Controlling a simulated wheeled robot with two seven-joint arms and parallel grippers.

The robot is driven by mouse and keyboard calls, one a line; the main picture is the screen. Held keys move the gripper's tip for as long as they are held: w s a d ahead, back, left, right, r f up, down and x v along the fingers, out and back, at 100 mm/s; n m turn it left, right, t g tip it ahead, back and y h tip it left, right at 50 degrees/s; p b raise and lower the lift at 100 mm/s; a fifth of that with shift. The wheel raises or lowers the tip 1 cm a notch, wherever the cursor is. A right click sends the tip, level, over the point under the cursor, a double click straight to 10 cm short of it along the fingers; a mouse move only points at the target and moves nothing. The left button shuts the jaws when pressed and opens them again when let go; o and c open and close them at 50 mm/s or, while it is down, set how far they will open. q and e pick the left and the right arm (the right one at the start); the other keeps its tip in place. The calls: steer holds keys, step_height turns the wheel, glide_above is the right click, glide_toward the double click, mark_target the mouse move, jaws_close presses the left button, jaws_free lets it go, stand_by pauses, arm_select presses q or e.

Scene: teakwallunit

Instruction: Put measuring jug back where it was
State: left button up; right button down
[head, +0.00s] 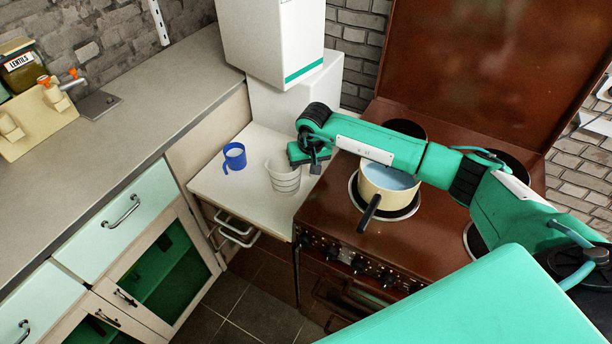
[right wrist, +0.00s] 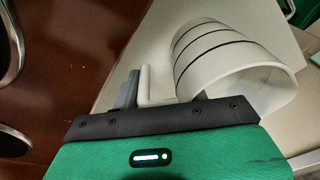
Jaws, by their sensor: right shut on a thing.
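The measuring jug (head: 283,178) is a pale translucent cup with dark rings, over the small white counter left of the stove. It looks upright; I cannot tell whether its base touches the counter. My right gripper (head: 313,162) reaches in from the right and is shut on the jug's handle side. In the right wrist view the jug (right wrist: 228,62) shows its open mouth and rings, with a pale handle beside the grey finger (right wrist: 128,90). My left gripper is not in view.
A blue mug (head: 234,157) stands left of the jug on the white counter (head: 230,190). A cream saucepan (head: 388,190) with water sits on the stove (head: 335,215) under my right forearm. White boxes (head: 275,45) stand behind. The counter front is clear.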

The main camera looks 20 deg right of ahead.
step_height(320, 180, down, 3)
steer(key=shift+f+p, duration=0.15)
steer(key=shift+p, duration=0.25)
steer(key=shift+f, duration=0.4)
steer(key=shift+f, duration=0.15)
steer(key=c, duration=1)
jaws_free()
steer(key=shift+c, duration=0.2)
